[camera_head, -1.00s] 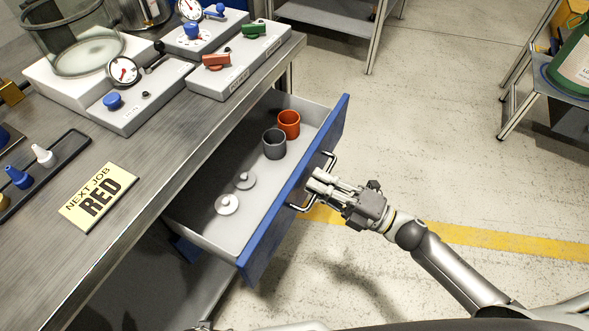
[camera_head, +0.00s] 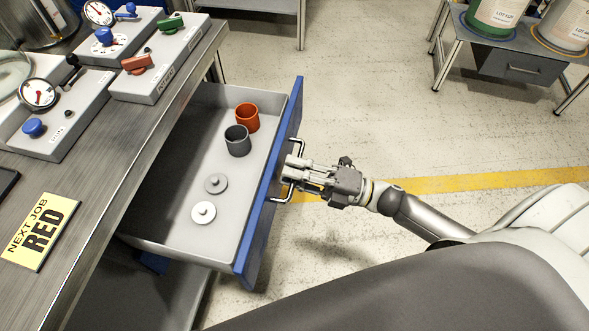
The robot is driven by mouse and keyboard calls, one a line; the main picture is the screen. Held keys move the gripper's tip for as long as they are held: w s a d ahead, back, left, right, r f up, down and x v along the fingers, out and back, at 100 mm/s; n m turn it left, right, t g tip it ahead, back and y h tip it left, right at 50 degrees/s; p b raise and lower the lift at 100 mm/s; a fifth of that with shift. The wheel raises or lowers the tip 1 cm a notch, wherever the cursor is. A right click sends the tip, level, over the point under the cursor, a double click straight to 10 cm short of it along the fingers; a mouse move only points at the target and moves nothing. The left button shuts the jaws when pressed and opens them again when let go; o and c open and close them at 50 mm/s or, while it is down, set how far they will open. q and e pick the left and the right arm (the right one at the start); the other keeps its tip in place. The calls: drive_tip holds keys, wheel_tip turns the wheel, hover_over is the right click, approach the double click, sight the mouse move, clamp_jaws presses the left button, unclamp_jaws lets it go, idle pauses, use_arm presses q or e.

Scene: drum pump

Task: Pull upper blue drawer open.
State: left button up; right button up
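The upper blue drawer (camera_head: 268,205) stands well out from under the workbench, its grey tray in plain view. Its metal bar handle (camera_head: 280,200) is on the blue front, facing right. My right gripper (camera_head: 291,172) is at the handle, with its fingers closed around the bar; the fingers hide the bar's middle. In the drawer are an orange cup (camera_head: 247,117), a dark grey cup (camera_head: 237,140), a grey disc (camera_head: 215,183) and a lighter disc (camera_head: 204,212), each disc with a small knob. My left gripper is out of view.
The workbench (camera_head: 100,190) carries gauge and valve panels (camera_head: 160,65) and a yellow "NEXT JOB RED" sign (camera_head: 40,230). Another blue part (camera_head: 150,262) shows below the drawer. Open floor with a yellow stripe (camera_head: 480,181) lies right. Drums (camera_head: 497,15) stand on a far table.

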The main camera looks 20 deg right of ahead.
drive_tip(key=shift+o, duration=0.5)
drive_tip(key=shift+s+d, duration=0.1)
drive_tip(key=shift+d, duration=0.05)
drive_tip(key=v, duration=1.1)
drive_tip(key=shift+s+d, duration=0.2)
drive_tip(key=shift+d, duration=0.05)
drive_tip(key=shift+f, duration=0.1)
